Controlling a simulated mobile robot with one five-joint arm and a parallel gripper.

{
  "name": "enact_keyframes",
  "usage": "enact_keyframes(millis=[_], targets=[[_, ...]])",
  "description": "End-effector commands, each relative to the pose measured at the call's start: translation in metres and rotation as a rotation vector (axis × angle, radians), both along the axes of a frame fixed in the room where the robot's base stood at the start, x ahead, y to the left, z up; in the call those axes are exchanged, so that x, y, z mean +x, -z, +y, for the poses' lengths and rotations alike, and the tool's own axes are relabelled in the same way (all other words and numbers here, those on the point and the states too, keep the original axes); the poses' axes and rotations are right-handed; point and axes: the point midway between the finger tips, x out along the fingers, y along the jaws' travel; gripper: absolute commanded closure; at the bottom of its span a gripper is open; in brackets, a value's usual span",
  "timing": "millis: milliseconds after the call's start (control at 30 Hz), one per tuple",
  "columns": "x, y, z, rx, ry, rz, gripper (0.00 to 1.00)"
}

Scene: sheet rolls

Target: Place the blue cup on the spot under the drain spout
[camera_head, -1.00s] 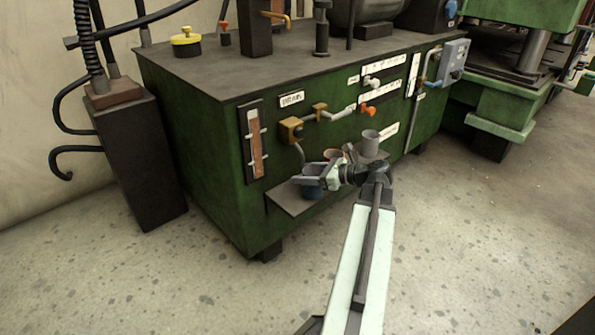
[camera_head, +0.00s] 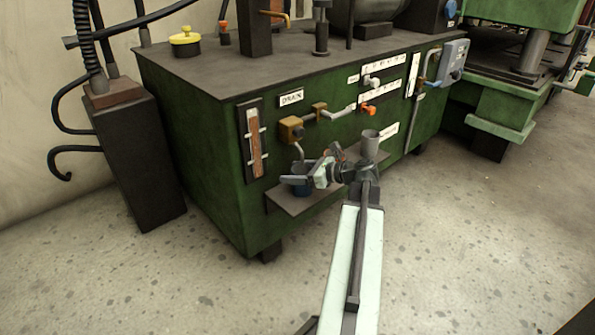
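The blue cup (camera_head: 301,190) is low between the fingers of my gripper (camera_head: 303,178), at the left part of the shelf on the green machine's front. The fingers appear closed around its upper part and hide much of it. The cup looks upright; I cannot tell whether its base touches the shelf (camera_head: 322,202). The drain spout (camera_head: 299,153) is a grey pipe bending down from a brass valve (camera_head: 291,130), just above the cup in the picture. The DRAIN label (camera_head: 291,97) is above the valve.
A grey cup (camera_head: 370,143) stands at the right part of the shelf. An orange-brown thing, partly hidden by my gripper, is between the two cups. Valve handles, one orange (camera_head: 368,110), stick out of the green panel (camera_head: 215,150). The floor in front is clear.

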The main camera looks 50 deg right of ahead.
Motion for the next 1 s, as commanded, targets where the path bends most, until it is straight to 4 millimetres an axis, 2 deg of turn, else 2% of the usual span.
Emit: enact_keyframes(millis=[167,233,500,700,1000], targets=[[0.000,-0.006,0.000,0.000,0.000,0.000,0.31],[-0.009,-0.008,-0.003,0.000,0.001,0.000,0.31],[-0.069,-0.030,-0.023,0.000,0.003,0.000,0.31],[-0.101,-0.038,-0.034,0.001,0.001,0.000,0.31],[-0.109,-0.039,-0.036,0.000,-0.001,0.000,0.31]])
